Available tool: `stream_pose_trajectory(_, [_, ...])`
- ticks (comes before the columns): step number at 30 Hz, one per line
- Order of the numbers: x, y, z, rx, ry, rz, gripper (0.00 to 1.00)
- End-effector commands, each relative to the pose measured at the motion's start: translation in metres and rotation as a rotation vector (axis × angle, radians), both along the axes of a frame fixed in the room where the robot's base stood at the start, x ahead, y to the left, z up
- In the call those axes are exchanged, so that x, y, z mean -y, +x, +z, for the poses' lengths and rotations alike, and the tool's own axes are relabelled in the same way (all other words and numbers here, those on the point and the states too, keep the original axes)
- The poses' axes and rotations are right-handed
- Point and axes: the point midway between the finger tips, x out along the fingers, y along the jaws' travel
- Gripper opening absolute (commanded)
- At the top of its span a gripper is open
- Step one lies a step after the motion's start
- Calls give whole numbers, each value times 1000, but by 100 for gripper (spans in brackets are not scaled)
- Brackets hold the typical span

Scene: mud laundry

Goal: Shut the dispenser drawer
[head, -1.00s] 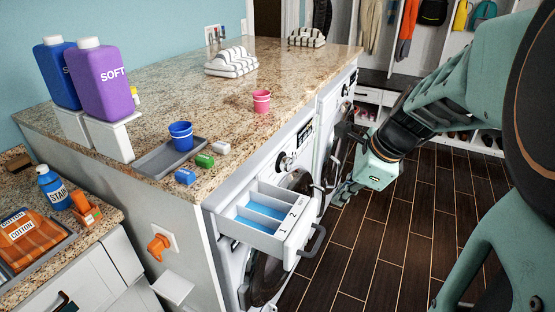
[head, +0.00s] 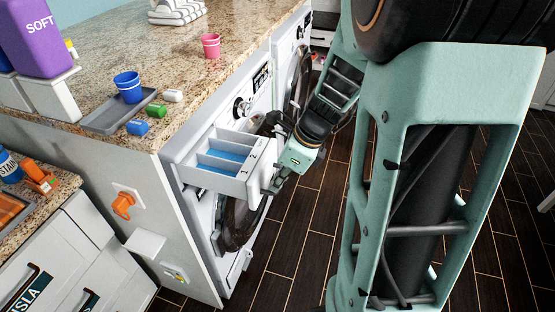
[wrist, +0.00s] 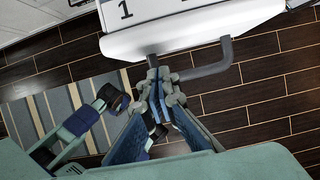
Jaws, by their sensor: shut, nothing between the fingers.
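The dispenser drawer (head: 232,181) stands pulled out of the front washer, with blue liquid in its compartments and the numbers 1 and 2 on its front edge. Its white front also shows in the wrist view (wrist: 180,35), with a grey bar handle (wrist: 210,68). My gripper (head: 274,186) is at the drawer's front, by the handle. In the wrist view my gripper (wrist: 158,78) is shut and empty, its fingertips close beside the left part of the handle. I cannot tell whether they touch it. In the head view the handle is partly hidden by my gripper.
The washer's round door (head: 240,225) is below the drawer. The granite counter (head: 175,60) above holds a blue cup (head: 128,88), a pink cup (head: 211,46), a grey tray (head: 105,118) and small coloured pods.

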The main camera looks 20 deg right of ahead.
Motion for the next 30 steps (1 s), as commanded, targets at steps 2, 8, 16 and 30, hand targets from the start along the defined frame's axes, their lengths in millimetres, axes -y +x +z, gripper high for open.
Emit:
stream_pose_trajectory(2, [-7, 4, 0, -3, 1, 1, 0])
stream_pose_trajectory(8, [-14, 10, 0, -2, 0, -1, 0])
stream_pose_trajectory(16, [-14, 10, 0, -2, 0, -1, 0])
stream_pose_trajectory(30, [-71, 50, 5, -5, 1, 5, 0])
